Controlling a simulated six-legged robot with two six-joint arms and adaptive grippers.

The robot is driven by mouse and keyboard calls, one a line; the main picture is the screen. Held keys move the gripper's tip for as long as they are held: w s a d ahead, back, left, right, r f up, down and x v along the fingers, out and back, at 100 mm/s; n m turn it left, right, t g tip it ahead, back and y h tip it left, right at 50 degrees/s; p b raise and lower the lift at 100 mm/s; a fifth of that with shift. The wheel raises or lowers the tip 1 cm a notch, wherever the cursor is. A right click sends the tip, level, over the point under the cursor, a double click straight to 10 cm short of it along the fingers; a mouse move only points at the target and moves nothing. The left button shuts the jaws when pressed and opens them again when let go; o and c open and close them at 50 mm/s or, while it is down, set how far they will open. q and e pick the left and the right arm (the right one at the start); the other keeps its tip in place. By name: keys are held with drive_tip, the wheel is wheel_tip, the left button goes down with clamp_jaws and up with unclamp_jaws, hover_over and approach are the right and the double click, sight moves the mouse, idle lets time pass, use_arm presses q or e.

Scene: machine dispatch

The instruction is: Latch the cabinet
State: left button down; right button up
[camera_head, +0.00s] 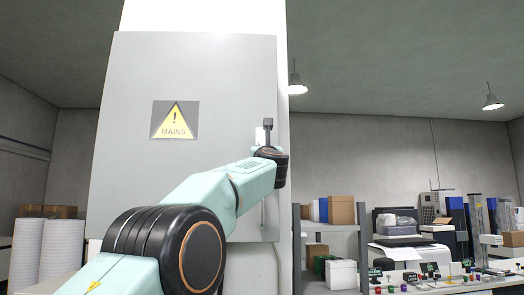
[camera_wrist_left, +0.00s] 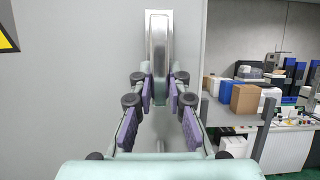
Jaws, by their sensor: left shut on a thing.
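The cabinet (camera_head: 220,90) is a tall grey box with its flat door facing me and a yellow MAINS warning sign (camera_head: 175,120). The door looks flush with the frame. In the left wrist view, a shiny metal latch handle (camera_wrist_left: 158,45) stands upright near the right edge of the grey door (camera_wrist_left: 75,90). My left gripper (camera_wrist_left: 160,92) is shut on the lower part of this handle, with a purple-padded finger on each side. In the head view my left arm hides the gripper and most of the handle. My right gripper is in neither view.
Right of the cabinet, a shelf (camera_head: 335,228) holds several boxes. Beyond it, a workbench (camera_head: 440,283) carries coloured buttons and equipment. White stacked cylinders (camera_head: 62,250) stand on the left. The space directly before the door holds only my arm.

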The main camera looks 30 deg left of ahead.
use_arm(q)
drive_tip(key=shift+s+r, duration=0.25)
drive_tip(key=shift+r, duration=0.3)
drive_tip(key=c, duration=1.7)
unclamp_jaws()
drive_tip(key=o, duration=0.4)
drive_tip(key=shift+w+f, duration=0.3)
drive_tip(key=shift+f, duration=0.05)
drive_tip(key=shift+s+d+f, duration=0.1)
drive_tip(key=shift+s+f, duration=0.05)
drive_tip(key=shift+s+d+f, duration=0.1)
drive_tip(key=shift+v, duration=5.7)
